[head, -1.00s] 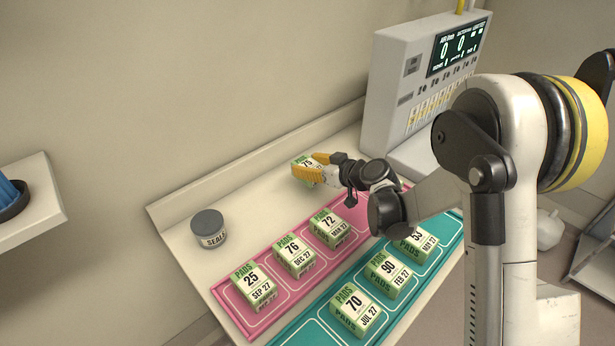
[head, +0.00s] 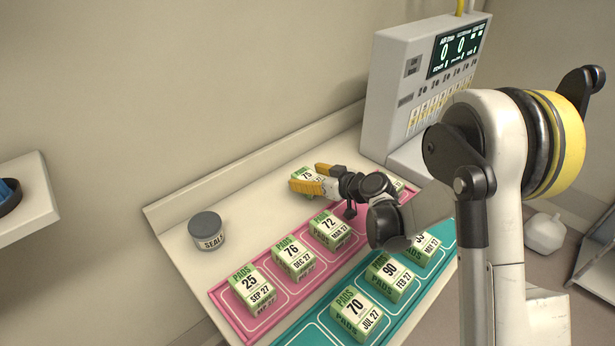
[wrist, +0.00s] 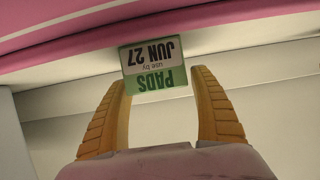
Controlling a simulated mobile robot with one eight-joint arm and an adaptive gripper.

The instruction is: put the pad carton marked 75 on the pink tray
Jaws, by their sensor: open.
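The pad carton marked 75 (head: 307,175) is a small green and white box on the pale counter behind the pink tray (head: 322,264). It is partly hidden by my yellow-fingered gripper (head: 303,180). In the wrist view the carton (wrist: 155,66) shows a green PADS band and JUN 27, upside down, at the fingertips. My gripper is open, with a finger on each side of the carton. I cannot tell if either finger touches it.
A teal tray (head: 312,335) with cartons 70 (head: 357,312), 90 (head: 388,277) and another lies in front of the pink tray. A grey-lidded jar (head: 206,231) stands at the left. A display machine (head: 400,85) stands at the back right. A low wall backs the counter.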

